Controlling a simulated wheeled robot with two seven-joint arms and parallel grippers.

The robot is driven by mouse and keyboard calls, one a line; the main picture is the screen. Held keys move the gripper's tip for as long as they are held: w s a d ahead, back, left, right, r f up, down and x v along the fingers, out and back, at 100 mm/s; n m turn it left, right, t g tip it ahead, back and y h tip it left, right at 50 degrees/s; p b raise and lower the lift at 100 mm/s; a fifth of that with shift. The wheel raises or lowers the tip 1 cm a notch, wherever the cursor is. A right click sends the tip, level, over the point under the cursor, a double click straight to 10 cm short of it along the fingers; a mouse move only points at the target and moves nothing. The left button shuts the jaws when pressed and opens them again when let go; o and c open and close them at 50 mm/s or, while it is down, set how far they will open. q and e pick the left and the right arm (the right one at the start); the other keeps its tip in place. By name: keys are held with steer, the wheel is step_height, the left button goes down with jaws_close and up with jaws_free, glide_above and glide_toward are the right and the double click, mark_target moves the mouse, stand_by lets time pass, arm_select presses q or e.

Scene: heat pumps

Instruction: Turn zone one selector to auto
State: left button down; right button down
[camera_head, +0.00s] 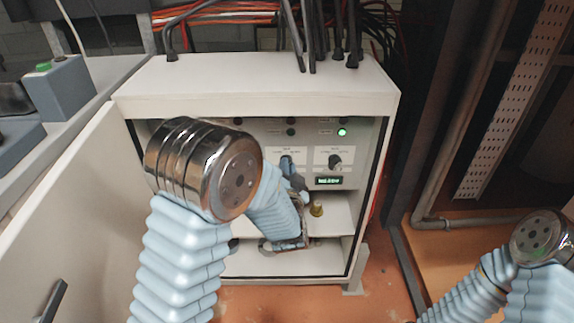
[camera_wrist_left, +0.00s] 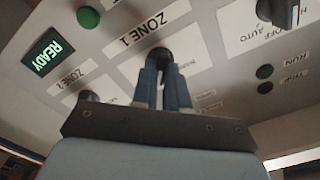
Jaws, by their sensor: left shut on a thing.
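The zone one selector (camera_wrist_left: 161,53) is a dark round knob under the ZONE 1 label in the left wrist view. My left gripper (camera_wrist_left: 163,80) has its two blue-grey fingers closed on it, one on each side. The fingers hide most of the knob, so I cannot tell its pointer's position. In the head view my left gripper (camera_head: 288,165) reaches into the open cabinet and covers the selector at the panel's left knob plate. My right arm shows at the lower right of the head view, but its gripper is out of sight.
Another selector (camera_head: 335,160) sits right of my gripper, above a lit green display (camera_head: 328,181). The wrist view shows a black OFF/AUTO knob (camera_wrist_left: 278,12) and a ZONE 2 knob (camera_wrist_left: 88,97). A brass fitting (camera_head: 316,208) stands on the shelf below. The cabinet door (camera_head: 75,225) is open at left.

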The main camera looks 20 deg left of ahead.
arm_select(q)
steer(key=shift+m, duration=0.6)
steer(key=c, duration=1.1)
jaws_free()
steer(key=shift+c, duration=0.2)
